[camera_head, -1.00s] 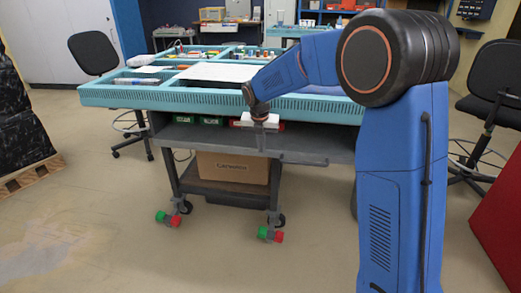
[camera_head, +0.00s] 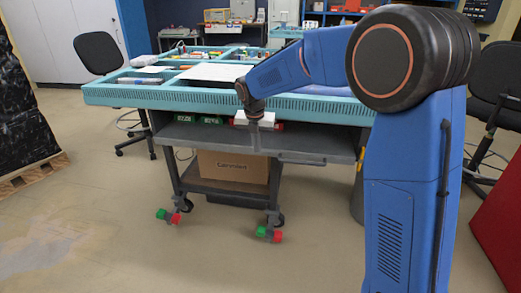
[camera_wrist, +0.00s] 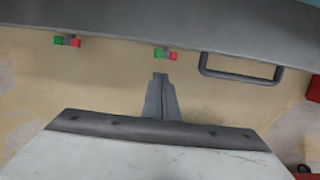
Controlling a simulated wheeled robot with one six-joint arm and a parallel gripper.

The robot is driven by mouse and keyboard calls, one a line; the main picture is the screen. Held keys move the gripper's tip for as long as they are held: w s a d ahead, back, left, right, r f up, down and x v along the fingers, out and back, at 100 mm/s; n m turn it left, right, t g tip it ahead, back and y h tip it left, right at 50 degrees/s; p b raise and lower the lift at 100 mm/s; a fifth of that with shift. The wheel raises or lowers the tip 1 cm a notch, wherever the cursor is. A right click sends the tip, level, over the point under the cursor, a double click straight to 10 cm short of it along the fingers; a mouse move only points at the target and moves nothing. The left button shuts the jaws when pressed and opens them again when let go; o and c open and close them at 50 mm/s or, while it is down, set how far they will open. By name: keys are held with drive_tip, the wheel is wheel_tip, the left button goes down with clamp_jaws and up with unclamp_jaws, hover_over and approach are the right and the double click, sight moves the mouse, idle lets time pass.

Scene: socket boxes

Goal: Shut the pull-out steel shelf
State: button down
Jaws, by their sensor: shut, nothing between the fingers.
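The pull-out steel shelf (camera_head: 205,136) is a dark grey drawer-like tray under the teal table top. Its front has a bar handle (camera_head: 302,160) on the right side. In the wrist view the shelf's grey front (camera_wrist: 150,25) spans the top, with the handle (camera_wrist: 240,70) right of centre. My gripper (camera_head: 255,150) is in front of the shelf, left of the handle. In the wrist view my gripper (camera_wrist: 160,78) is shut and empty, its tips apart from the handle in the picture. Whether the tips touch the shelf front cannot be told.
The teal table top (camera_head: 220,99) overhangs the shelf. Green boxes (camera_head: 209,119) sit inside the shelf. A cardboard box (camera_head: 232,168) stands on the lower rack, above casters with red and green ends (camera_head: 270,235). Black chairs stand at both sides. The floor in front is clear.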

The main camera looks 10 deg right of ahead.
drive_tip(key=v, duration=0.6)
drive_tip(key=shift+r, duration=0.25)
drive_tip(key=c, duration=2.3)
unclamp_jaws()
drive_tip(key=shift+s+r, duration=0.15)
drive_tip(key=shift+r, duration=0.1)
drive_tip(key=o, duration=0.5)
drive_tip(key=shift+s+d+f, duration=0.1)
drive_tip(key=shift+d, duration=0.1)
drive_tip(key=shift+o, duration=0.2)
drive_tip(key=s+d+f+m+g+y, duration=0.35)
drive_tip(key=s+d+f+m, duration=0.25)
drive_tip(key=d+f+m, duration=0.3)
drive_tip(key=m+t+y, duration=1.1)
drive_tip(key=m+t, duration=0.1)
drive_tip(key=m, duration=2.2)
approach(309, 164)
drive_tip(key=shift+h, duration=0.35)
drive_tip(key=x, duration=1.2)
drive_tip(key=shift+a+r, duration=0.2)
drive_tip(key=shift+a, duration=0.1)
